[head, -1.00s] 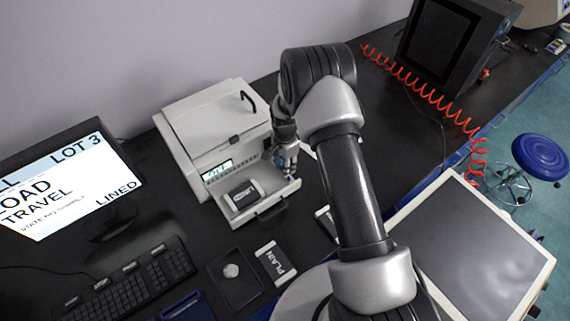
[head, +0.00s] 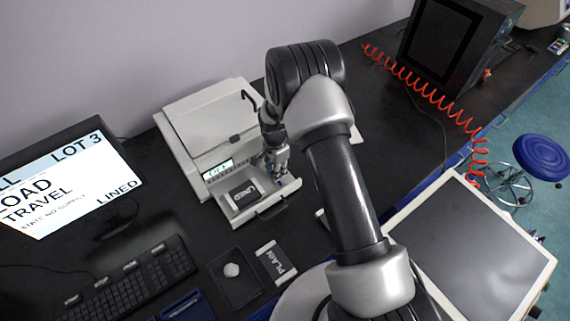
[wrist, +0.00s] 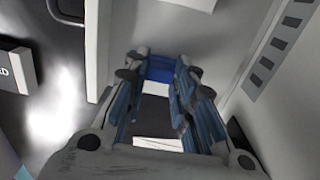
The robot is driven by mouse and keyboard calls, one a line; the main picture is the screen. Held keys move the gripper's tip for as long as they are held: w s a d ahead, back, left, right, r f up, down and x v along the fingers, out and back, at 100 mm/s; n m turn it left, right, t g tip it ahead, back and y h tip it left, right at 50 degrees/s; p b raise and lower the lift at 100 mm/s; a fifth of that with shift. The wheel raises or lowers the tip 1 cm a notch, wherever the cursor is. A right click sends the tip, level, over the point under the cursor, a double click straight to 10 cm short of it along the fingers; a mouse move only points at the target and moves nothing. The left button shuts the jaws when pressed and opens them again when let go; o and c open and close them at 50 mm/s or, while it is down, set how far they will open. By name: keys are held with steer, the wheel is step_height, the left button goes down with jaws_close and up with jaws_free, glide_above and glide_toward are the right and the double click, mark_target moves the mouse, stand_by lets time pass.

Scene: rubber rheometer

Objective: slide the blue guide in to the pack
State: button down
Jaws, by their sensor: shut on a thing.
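The pack (head: 243,195) is a dark block with a white label, lying in the open pale drawer (head: 262,217) of the machine. My gripper (head: 279,180) reaches down into the drawer at its right end, just right of the pack. In the wrist view my gripper (wrist: 160,75) has its blue-lined fingers shut on the blue guide (wrist: 158,68), a short blue bar across the fingertips. The fingers hide the guide's ends. I cannot tell whether the guide touches the pack.
The white machine (head: 205,125) stands behind the drawer. A block marked PLAIN (head: 276,262) and a dark tray (head: 235,285) with a pale round piece (head: 231,270) lie in front. A monitor (head: 75,185) and keyboard (head: 135,285) are at left.

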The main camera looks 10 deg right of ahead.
steer(key=a, duration=0.1)
steer(key=s+a, duration=0.1)
steer(key=a, duration=0.1)
steer(key=shift+s+a, duration=0.25)
steer(key=shift+a, duration=0.1)
steer(key=c, duration=1.3)
jaws_free()
step_height(320, 180, up, 12)
steer(key=shift+c, duration=0.2)
